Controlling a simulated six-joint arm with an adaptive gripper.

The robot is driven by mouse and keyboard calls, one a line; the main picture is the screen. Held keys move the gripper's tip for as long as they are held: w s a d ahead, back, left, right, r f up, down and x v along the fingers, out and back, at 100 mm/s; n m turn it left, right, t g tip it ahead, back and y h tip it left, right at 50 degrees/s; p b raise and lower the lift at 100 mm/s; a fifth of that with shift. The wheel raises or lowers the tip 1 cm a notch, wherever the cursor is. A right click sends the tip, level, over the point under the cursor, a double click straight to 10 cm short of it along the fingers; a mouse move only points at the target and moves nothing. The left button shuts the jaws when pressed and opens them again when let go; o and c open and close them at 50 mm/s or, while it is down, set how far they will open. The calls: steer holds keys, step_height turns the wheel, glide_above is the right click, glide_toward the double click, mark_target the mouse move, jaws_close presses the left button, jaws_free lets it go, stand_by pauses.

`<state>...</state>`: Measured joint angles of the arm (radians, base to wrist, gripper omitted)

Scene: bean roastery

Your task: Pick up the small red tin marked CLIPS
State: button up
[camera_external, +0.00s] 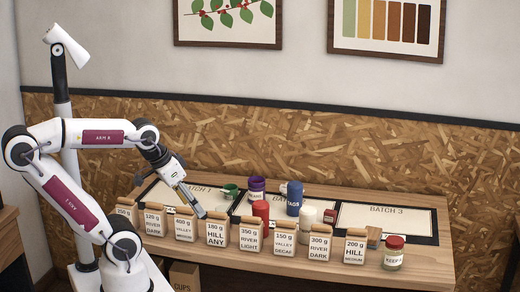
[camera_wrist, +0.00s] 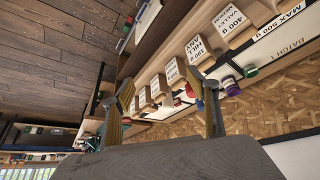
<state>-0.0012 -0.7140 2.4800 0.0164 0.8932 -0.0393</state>
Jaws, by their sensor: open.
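A red cylindrical tin (camera_external: 261,212) stands on the table behind the row of label cards, partly hidden by the card in front; no CLIPS lettering is readable on it. My gripper (camera_external: 198,208) is open and empty, tilted down and to the right, above the cards at the left and left of the red tin. In the wrist view my gripper (camera_wrist: 162,84) has its two fingers spread, with the card row behind them. Small red patches show near the right finger there, too small to tell apart.
Around the red tin stand a purple container (camera_external: 256,189), a blue BAGS tin (camera_external: 294,199), a white container (camera_external: 309,216) and a green cup (camera_external: 229,192). A red-lidded jar (camera_external: 393,254) is at front right. Label cards (camera_external: 216,232) line the front. The BATCH 3 mat (camera_external: 386,222) is mostly clear.

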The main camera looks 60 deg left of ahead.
steer(key=w+a+n+g+y, duration=0.1)
steer(key=w+a+n, duration=0.2)
steer(key=w, duration=0.4)
steer(key=n+g+y, duration=0.2)
steer(key=n, duration=0.4)
glide_toward(260, 207)
steer(key=x, duration=0.8)
steer(key=shift+a+f, duration=0.2)
steer(key=shift+f, duration=0.15)
steer(key=shift+w+a+f+n, duration=0.1)
steer(key=shift+w+f+n, duration=0.2)
steer(key=shift+f, duration=0.1)
steer(key=shift+x, duration=1.3)
